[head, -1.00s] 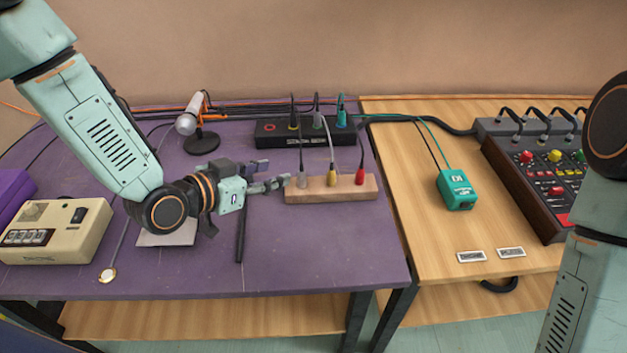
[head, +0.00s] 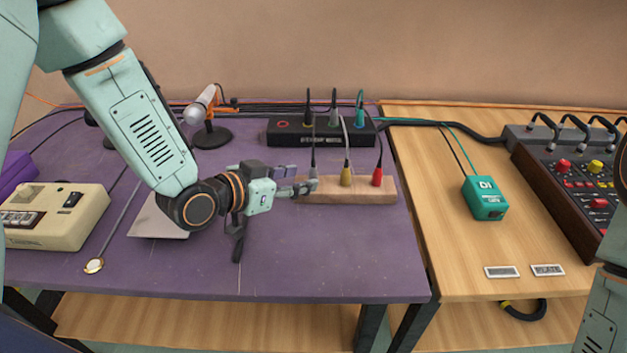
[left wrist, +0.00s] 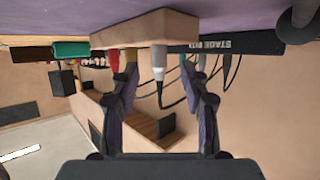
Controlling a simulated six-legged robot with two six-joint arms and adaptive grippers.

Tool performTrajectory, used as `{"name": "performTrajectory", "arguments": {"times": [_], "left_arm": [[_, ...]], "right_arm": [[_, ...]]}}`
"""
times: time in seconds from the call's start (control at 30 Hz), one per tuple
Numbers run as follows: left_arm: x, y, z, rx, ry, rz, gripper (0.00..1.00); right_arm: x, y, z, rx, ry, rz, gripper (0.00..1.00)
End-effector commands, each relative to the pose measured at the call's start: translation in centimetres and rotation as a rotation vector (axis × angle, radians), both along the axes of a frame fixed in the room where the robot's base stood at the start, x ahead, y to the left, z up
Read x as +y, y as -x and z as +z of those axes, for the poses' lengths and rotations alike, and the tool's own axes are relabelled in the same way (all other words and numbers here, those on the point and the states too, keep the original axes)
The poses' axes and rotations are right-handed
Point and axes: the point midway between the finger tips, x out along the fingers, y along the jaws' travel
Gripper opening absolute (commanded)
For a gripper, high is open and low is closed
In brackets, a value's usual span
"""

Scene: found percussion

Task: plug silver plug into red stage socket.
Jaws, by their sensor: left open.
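The silver plug (head: 314,184) stands upright at the left end of a wooden block (head: 330,197), a dark cable rising from it. My left gripper (head: 308,187) reaches it from the left and is open. In the left wrist view, which is upside down, the silver plug (left wrist: 158,62) lies between the two spread fingers, with gaps showing on both sides. The black stage box (head: 320,134) stands behind the block. Its red-ringed socket (head: 283,124) is at the left end and looks empty. My right gripper is out of view.
A yellow plug (head: 346,177) and a red plug (head: 377,178) stand in the same block to the right. Several cables arch to the stage box. A microphone (head: 203,107) stands behind my left arm. The purple table (head: 310,255) is clear in front.

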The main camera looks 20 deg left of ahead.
Motion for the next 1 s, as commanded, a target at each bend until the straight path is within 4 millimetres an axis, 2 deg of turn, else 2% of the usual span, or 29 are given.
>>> {"name": "performTrajectory", "arguments": {"times": [0.1,0.3,0.7,1.0], "left_arm": [[-0.8,-1.3,-0.7,-0.003,-0.005,-0.005,0.45],[-1.9,-3.3,-1.4,-0.002,-0.004,-0.003,0.45],[-2.3,-4.1,-1.5,0.000,-0.001,0.000,0.45],[-2.3,-4.1,-1.5,0.000,-0.001,0.000,0.21]], "right_arm": [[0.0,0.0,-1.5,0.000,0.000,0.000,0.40],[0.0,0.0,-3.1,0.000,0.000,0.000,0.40],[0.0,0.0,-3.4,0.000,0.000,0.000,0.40],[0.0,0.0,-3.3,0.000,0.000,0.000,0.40]]}}
